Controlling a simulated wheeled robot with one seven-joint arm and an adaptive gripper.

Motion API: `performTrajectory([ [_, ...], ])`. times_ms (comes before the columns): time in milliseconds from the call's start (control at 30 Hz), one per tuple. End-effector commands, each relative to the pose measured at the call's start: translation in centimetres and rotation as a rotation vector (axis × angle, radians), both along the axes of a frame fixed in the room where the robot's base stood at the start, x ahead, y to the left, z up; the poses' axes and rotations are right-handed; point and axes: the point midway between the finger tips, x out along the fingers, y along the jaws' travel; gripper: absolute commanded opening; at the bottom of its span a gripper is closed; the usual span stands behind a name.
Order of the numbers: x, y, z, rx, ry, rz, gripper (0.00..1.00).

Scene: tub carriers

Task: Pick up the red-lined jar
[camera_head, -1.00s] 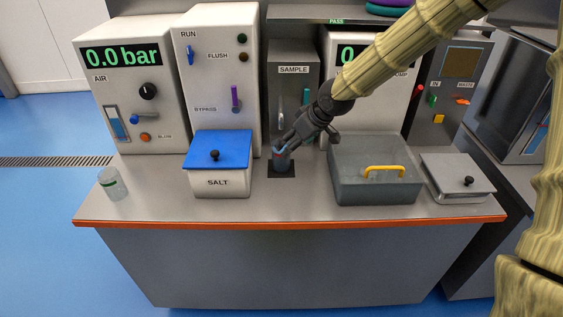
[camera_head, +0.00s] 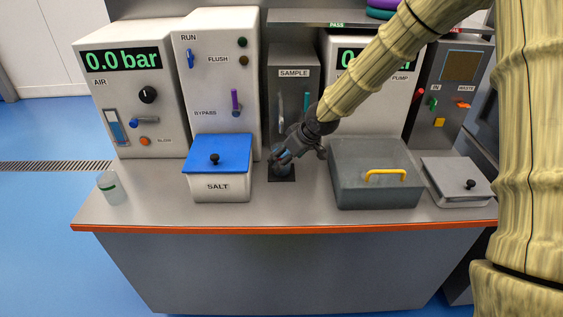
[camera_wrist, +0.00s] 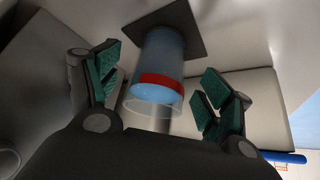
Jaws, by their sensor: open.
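The red-lined jar (camera_wrist: 160,62) is a clear cylinder with blue contents and a red band near its rim. It stands on a dark square pad (camera_head: 282,178) under the sample panel. In the wrist view it lies between the two green-padded fingers of my gripper (camera_wrist: 163,90), with a gap on each side. My gripper is open and does not touch it there. In the head view my gripper (camera_head: 284,158) is at the jar and hides most of it.
A white salt box (camera_head: 219,188) with a blue lid stands close left of the jar. A grey bin (camera_head: 375,190) with a yellow handle stands close right. A green-lined jar (camera_head: 111,189) is at the counter's left end. The sample panel (camera_head: 292,90) rises behind.

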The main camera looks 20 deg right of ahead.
Motion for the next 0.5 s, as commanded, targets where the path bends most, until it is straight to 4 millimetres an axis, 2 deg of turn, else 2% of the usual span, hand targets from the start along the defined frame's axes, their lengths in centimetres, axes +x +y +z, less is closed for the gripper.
performTrajectory([
  [300,1.6,0.9,-3.0,-0.001,0.003,0.001,0.8],
  [500,1.9,1.1,-3.5,0.0,0.001,0.001,0.8],
])
